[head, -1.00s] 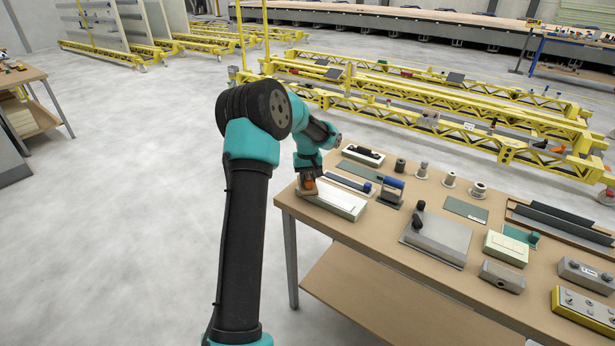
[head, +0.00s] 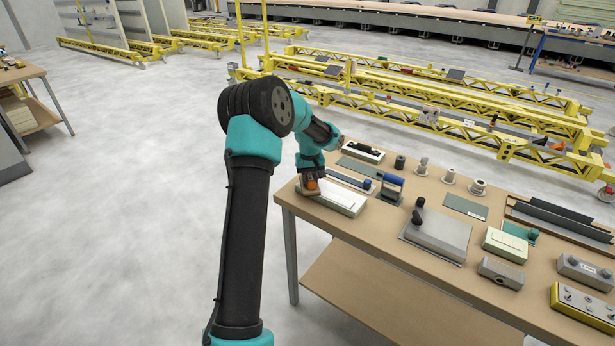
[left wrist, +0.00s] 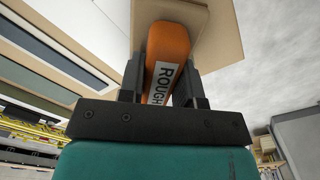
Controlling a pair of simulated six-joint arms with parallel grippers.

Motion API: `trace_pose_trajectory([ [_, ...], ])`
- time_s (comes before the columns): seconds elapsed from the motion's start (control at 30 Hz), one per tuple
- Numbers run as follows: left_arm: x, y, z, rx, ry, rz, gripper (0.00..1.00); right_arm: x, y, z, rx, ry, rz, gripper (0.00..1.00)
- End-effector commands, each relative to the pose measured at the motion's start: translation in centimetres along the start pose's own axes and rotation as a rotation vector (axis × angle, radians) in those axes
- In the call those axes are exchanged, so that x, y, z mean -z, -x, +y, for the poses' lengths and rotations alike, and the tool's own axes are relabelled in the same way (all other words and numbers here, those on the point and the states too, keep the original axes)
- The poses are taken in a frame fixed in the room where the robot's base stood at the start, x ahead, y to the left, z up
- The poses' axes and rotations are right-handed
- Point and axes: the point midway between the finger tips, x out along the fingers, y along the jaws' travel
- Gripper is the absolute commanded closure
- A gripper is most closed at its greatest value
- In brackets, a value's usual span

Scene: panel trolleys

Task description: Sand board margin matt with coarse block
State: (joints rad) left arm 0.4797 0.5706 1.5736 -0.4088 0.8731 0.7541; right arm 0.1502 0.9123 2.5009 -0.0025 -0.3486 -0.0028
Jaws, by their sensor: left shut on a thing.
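My left gripper (head: 310,177) is shut on the orange handle of the coarse block (head: 311,186), whose tan base shows below. In the left wrist view the orange handle (left wrist: 167,50) reads "ROUGH" and sits between the two black fingers (left wrist: 163,85). The white board (head: 341,199) lies at the near left corner of the table. The block is over the board's left end; whether its base touches the board I cannot tell. The board's left end is partly hidden by the block. My right gripper is out of view.
Yellow trolleys (head: 430,110) stand behind. The floor on the left is open.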

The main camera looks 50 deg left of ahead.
Motion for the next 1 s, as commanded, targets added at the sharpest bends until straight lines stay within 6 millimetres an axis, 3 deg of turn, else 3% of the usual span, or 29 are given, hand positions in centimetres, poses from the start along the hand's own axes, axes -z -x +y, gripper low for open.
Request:
trace_pose_trajectory([
  [1.0, -5.7, 0.3, 5.7, -0.001, -0.001, 0.0, 1.0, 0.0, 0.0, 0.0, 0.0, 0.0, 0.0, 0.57],
])
